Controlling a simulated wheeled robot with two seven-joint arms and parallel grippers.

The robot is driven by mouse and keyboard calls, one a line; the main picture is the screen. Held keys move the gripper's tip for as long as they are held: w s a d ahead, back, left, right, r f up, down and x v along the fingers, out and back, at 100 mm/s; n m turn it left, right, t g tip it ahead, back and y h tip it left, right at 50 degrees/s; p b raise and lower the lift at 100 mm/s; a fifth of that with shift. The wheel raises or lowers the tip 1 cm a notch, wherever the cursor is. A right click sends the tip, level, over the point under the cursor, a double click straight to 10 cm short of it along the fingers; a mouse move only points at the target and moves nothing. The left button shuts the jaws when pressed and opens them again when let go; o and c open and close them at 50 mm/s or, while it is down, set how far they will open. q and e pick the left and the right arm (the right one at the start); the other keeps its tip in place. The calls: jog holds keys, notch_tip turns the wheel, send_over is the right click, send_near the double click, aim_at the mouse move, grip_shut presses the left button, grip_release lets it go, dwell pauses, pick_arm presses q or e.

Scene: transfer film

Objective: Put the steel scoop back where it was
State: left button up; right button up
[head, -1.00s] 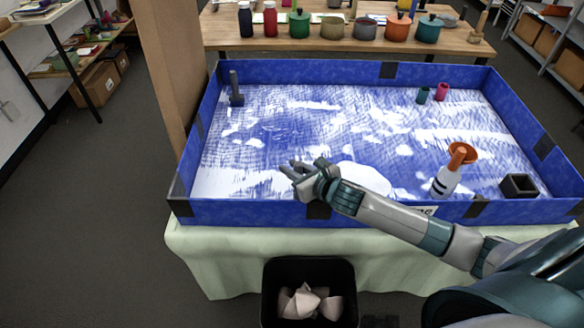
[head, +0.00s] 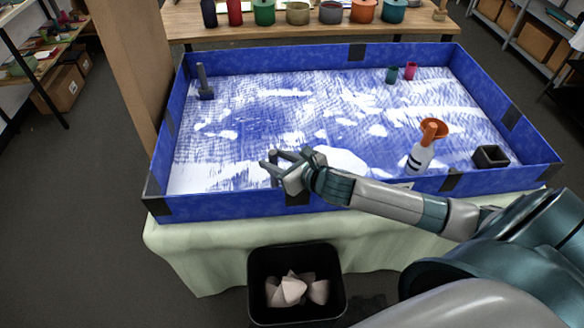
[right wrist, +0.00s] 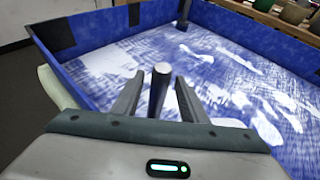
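My right gripper (head: 270,159) is low over the near left part of the blue-walled tray (head: 250,205). In the right wrist view my right gripper (right wrist: 159,90) has its two fingers apart. A round grey metal handle (right wrist: 159,84) stands between them, with a gap visible on each side. It looks like the steel scoop's handle; the scoop's head is hidden below the gripper. Another dark grey upright handle on a square base (head: 204,82) stands in the tray's far left corner. It also shows in the right wrist view (right wrist: 184,12). My left gripper is not in view.
Green (head: 392,75) and pink (head: 411,71) cups stand at the back. A black bin (head: 297,315) is in front. The tray's middle is clear.

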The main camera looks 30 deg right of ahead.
jog(key=b+v, duration=0.1)
jog(key=v, duration=0.7)
dwell(0.5)
